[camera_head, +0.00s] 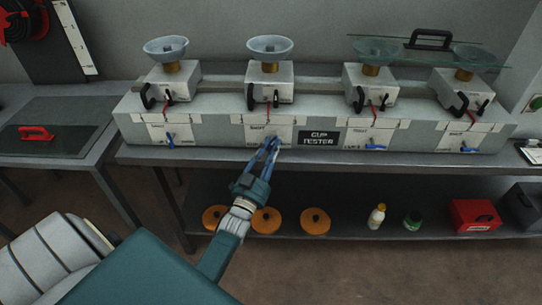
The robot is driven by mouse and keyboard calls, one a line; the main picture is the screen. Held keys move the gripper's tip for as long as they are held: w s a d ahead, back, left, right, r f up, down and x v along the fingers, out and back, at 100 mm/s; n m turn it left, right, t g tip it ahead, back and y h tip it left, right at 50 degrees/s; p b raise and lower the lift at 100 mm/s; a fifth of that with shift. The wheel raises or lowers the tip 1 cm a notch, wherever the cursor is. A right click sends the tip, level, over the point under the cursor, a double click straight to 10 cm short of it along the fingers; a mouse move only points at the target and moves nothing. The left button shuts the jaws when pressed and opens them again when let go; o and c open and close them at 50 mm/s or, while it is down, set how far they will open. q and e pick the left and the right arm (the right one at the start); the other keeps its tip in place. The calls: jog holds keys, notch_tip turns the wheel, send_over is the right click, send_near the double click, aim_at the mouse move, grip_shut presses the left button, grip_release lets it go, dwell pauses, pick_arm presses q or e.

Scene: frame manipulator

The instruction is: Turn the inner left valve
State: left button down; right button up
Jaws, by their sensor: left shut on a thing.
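A long grey cup tester (313,138) stands on the table with a row of blue valves along its front. My left gripper (272,146) reaches up from below to the front panel of the second station from the left. It is shut on the inner left valve, which its fingers mostly hide. The outer left valve (171,140) is to the left of the gripper. The two valves on the right half are the inner right valve (376,147) and the outer right valve (468,150). My right gripper is not in view.
White boxes with funnel cups (270,46) and black handles stand on top of the tester. A glass plate with a handle (428,40) lies over the right cups. Below, a shelf holds orange discs (315,221), bottles and a red box (474,215).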

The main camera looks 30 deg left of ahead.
pick_arm(q)
jog(key=n+b, duration=0.1)
jog(key=n+y+b, duration=0.1)
jog(key=n, duration=0.1)
jog(key=n+y+b, duration=0.1)
jog(key=n, duration=0.1)
jog(key=shift+f+t, duration=0.25)
jog(key=shift+t, duration=0.05)
jog(key=shift+n+y+b, duration=0.35)
jog(key=shift+n+y, duration=0.45)
jog(key=shift+n, duration=0.1)
jog(key=shift+d+r+n, duration=0.1)
jog(key=shift+r+n, duration=0.05)
jog(key=shift+n, duration=0.25)
jog(key=c, duration=1.5)
grip_release()
jog(key=shift+c, duration=0.2)
jog(key=v, duration=1.2)
jog(key=shift+d, duration=0.1)
